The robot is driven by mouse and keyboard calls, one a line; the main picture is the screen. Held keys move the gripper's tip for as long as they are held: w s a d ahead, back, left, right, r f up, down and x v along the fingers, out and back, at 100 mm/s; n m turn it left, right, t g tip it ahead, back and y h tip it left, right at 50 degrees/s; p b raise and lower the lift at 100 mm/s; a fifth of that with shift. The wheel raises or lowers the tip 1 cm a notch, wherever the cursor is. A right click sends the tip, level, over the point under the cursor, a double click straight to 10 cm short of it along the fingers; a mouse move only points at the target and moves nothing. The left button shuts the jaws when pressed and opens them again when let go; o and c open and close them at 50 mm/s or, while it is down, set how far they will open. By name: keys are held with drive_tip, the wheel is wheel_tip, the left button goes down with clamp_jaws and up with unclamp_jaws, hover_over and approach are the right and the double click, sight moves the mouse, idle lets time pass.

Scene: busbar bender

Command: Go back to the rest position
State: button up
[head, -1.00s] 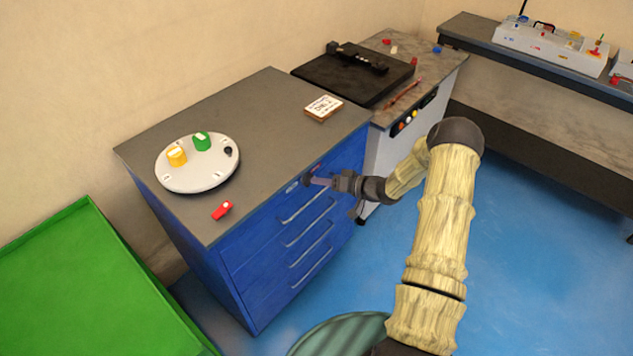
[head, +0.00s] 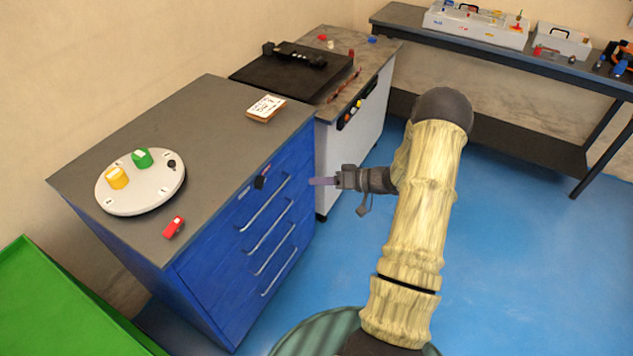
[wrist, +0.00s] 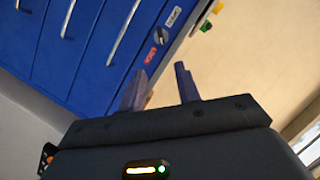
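My gripper (head: 318,181) is in the air just right of the blue drawer cabinet (head: 222,291), apart from its front. In the wrist view, the two purple fingers of my gripper (wrist: 160,88) stand apart with nothing between them. My arm reaches up from the bottom of the head view and bends left at the elbow. The cabinet's black knob (head: 260,182) sits high on its front, and this knob also shows in the wrist view (wrist: 160,35).
On the cabinet top are a round white plate (head: 142,192) with yellow and green pieces, a red piece (head: 174,227) and a small sign (head: 267,107). A bending bench (head: 366,65) stands behind, a long table (head: 480,52) at the back right. Blue floor at right is clear.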

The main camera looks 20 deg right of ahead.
drive_tip(key=shift+s, duration=0.15)
drive_tip(key=w+a+r+h+p, duration=0.15)
drive_tip(key=a+r+h, duration=0.25)
drive_tip(key=r+h, duration=0.55)
drive_tip(key=s+a+r+g, duration=0.1)
drive_tip(key=s+a+g, duration=0.1)
drive_tip(key=s, duration=0.5)
drive_tip(key=s+a+r+g+h, duration=0.1)
drive_tip(key=s+a+r+g, duration=0.1)
drive_tip(key=s+a, duration=0.2)
drive_tip(key=s+a+r+g+h, duration=0.1)
drive_tip(key=s+a+g, duration=0.1)
drive_tip(key=s, duration=0.8)
drive_tip(key=shift+s+a+r+m+g, duration=0.2)
drive_tip(key=shift+a+r+m+g, duration=0.15)
drive_tip(key=shift+a, duration=0.55)
drive_tip(key=shift+f, duration=0.1)
